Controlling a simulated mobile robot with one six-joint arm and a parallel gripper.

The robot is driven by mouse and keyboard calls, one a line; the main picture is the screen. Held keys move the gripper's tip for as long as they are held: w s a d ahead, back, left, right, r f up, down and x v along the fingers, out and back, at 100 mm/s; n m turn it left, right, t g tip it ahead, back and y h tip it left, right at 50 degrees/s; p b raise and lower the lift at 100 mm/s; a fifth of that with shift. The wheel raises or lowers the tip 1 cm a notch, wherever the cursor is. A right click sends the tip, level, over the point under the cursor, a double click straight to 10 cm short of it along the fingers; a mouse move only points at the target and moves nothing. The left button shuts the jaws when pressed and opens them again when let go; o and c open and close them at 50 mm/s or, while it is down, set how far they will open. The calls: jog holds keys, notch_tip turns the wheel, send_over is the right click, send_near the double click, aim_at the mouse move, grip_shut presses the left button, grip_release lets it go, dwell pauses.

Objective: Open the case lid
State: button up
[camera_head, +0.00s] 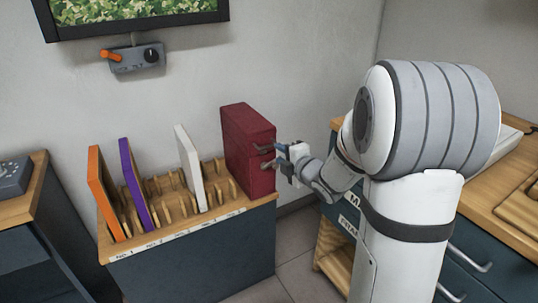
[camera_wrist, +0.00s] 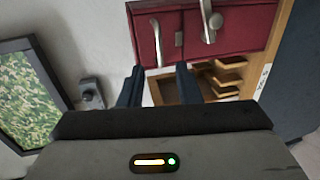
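A dark red case (camera_head: 245,150) stands upright at the right end of the wooden rack. It looks closed, with no gap showing. In the wrist view the red case (camera_wrist: 250,25) fills the top, with a metal lever-like piece (camera_wrist: 210,22), a thin metal bar (camera_wrist: 157,42) and a small plate on its face. My gripper (camera_head: 268,156) is beside the case's right-hand face. Contact with the case cannot be told.
The slotted rack (camera_head: 160,190) holds an orange panel (camera_head: 105,190), a purple panel (camera_head: 134,185) and a white panel (camera_head: 190,165) left of the case. A control box (camera_head: 136,58) and framed screen are on the wall. A wooden-topped counter (camera_head: 490,205) stands at right.

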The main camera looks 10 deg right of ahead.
aim_at(270, 148)
jog(key=x, duration=0.7)
jog(key=shift+w+a+b, duration=0.1)
jog(key=shift+b, duration=0.25)
grip_shut()
